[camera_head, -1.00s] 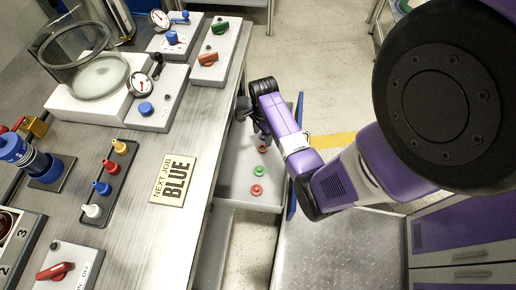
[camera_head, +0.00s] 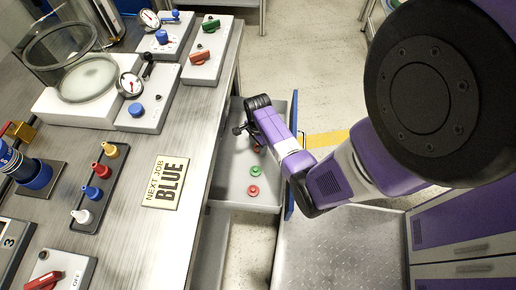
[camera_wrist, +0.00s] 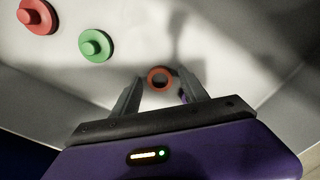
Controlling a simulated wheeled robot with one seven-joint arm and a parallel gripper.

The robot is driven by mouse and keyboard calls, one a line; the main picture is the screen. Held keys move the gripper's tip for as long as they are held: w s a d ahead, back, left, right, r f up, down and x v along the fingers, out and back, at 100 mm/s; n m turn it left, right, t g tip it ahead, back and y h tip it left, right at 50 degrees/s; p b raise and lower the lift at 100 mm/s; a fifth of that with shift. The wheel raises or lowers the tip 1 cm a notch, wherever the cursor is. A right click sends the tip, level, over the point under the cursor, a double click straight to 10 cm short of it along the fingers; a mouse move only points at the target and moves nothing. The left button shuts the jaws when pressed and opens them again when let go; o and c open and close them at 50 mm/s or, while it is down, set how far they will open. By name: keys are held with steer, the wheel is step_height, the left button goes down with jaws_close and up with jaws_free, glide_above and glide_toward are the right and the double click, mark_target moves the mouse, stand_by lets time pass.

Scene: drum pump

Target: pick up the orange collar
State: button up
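The orange collar (camera_wrist: 160,79) is a small ring lying on the light floor of an open drawer. In the wrist view it sits between the tips of my gripper (camera_wrist: 158,94). The fingers are spread, with a visible gap on each side of the ring. I cannot tell whether the tips are down at its height. In the head view my gripper (camera_head: 246,131) reaches into the drawer, and the arm and wrist partly cover that area.
A green knobbed disc (camera_wrist: 96,45) and a red knobbed disc (camera_wrist: 37,15) lie in the same drawer (camera_head: 226,188). The drawer walls stand close around my gripper. The workbench (camera_head: 140,235) with valves, gauges and coloured nozzles is to the left.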

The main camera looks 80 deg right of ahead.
jaws_close()
